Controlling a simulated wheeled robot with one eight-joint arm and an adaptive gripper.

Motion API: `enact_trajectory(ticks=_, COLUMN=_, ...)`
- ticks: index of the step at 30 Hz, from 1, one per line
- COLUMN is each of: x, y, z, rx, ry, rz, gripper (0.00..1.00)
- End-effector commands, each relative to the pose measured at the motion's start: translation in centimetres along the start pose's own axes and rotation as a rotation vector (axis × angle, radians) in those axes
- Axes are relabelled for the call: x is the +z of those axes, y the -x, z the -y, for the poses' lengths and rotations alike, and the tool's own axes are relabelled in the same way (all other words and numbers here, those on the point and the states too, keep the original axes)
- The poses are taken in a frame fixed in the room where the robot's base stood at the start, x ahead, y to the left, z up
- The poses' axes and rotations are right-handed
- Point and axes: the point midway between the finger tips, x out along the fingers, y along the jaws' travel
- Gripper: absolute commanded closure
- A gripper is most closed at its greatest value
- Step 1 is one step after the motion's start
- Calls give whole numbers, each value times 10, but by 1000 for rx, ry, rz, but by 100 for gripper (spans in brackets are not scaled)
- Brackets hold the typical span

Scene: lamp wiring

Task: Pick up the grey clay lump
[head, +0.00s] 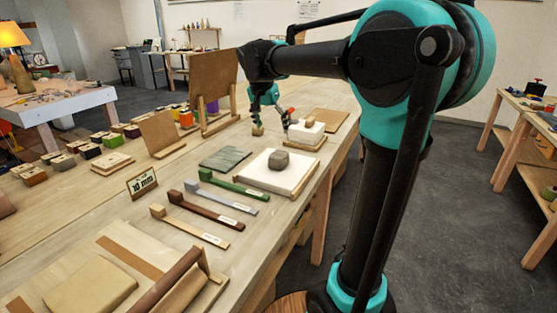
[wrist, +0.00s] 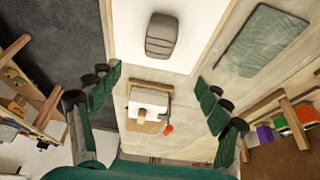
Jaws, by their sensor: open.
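The grey clay lump (head: 278,160) rests on a white-topped board (head: 258,177) on the workbench. In the wrist view the lump (wrist: 162,35) is a rounded, grooved grey block near the top middle, with the white board (wrist: 205,30) around it. My gripper (head: 270,120) hangs over the bench beyond the lump in the head view, apart from it. In the wrist view my gripper's (wrist: 158,95) two fingers are spread wide with nothing between them, and the lump lies farther up the picture.
A small white block on a wooden board (head: 307,144) stands behind the lump, with a red item near it. A green slate sheet (head: 225,158) lies to the left. Several labelled wooden bars (head: 205,219) lie in front. An upright brown panel (head: 212,88) stands at the back left.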

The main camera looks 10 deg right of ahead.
Motion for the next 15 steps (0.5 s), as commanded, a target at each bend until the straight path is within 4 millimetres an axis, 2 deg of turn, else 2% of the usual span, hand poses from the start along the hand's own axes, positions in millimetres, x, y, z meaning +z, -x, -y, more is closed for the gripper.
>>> enact_trajectory(ticks=1, x=0, y=-11, z=0, rx=0, ry=-2, rz=0, gripper=22)
enact_trajectory(ticks=9, x=0, y=-65, z=0, rx=-1, ry=-1, rz=0, gripper=22)
enact_trajectory(ticks=15, x=0, y=-91, z=0, rx=-1, ry=0, rz=0, gripper=22)
